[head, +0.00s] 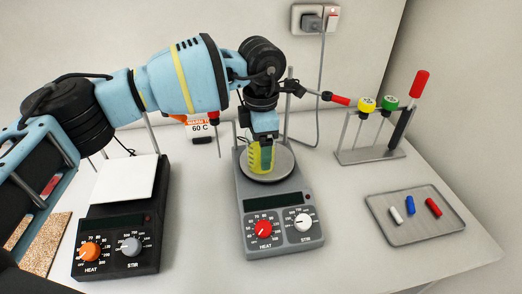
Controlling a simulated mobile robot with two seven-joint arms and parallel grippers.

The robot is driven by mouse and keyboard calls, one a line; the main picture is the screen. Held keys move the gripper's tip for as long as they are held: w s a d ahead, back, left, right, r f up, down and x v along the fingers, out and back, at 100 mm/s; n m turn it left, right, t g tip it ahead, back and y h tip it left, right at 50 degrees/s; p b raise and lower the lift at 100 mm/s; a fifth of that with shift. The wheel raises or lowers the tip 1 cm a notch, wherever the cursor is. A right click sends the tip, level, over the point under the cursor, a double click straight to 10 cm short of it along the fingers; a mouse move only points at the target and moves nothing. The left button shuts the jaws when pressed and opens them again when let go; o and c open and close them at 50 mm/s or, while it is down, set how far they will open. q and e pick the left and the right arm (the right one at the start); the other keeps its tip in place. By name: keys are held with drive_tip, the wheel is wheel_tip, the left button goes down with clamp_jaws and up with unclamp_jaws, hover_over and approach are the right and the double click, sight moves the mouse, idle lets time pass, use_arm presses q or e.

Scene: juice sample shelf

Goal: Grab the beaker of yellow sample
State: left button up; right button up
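The beaker of yellow sample (254,162) stands on the round plate of the grey hot plate stirrer (283,198), near the middle of the head view. My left gripper (264,148) points down over the beaker from above. A blue finger overlaps the beaker's right part and looks greenish there. The other finger is hidden, so I cannot tell whether the fingers press on the glass. My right gripper is out of view.
A black stirrer with a white square top (125,180) stands at left. A rack (372,154) with green, yellow and red-handled tools stands at right. A tray (415,234) holds white, blue and red stir bars. A "60 C" sign (200,129) is behind my arm.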

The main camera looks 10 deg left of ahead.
use_arm(q)
drive_tip(key=c, duration=1)
drive_tip(key=shift+r, duration=0.25)
drive_tip(key=shift+r, duration=1.05)
drive_tip(key=shift+s+d+r+b, duration=0.1)
drive_tip(key=shift+s+d+r, duration=0.55)
drive_tip(key=shift+s, duration=1.85)
drive_tip(key=shift+s+d+r+b, duration=0.15)
drive_tip(key=shift+s+d, duration=0.9)
drive_tip(key=shift+s, duration=1.45)
drive_tip(key=shift+s+d+r+b, duration=0.1)
drive_tip(key=shift+s+d+r, duration=0.55)
drive_tip(key=shift+s, duration=1.85)
drive_tip(key=shift+s+d+f, duration=0.1)
drive_tip(key=shift+d+f, duration=0.1)
drive_tip(key=shift+f, duration=0.05)
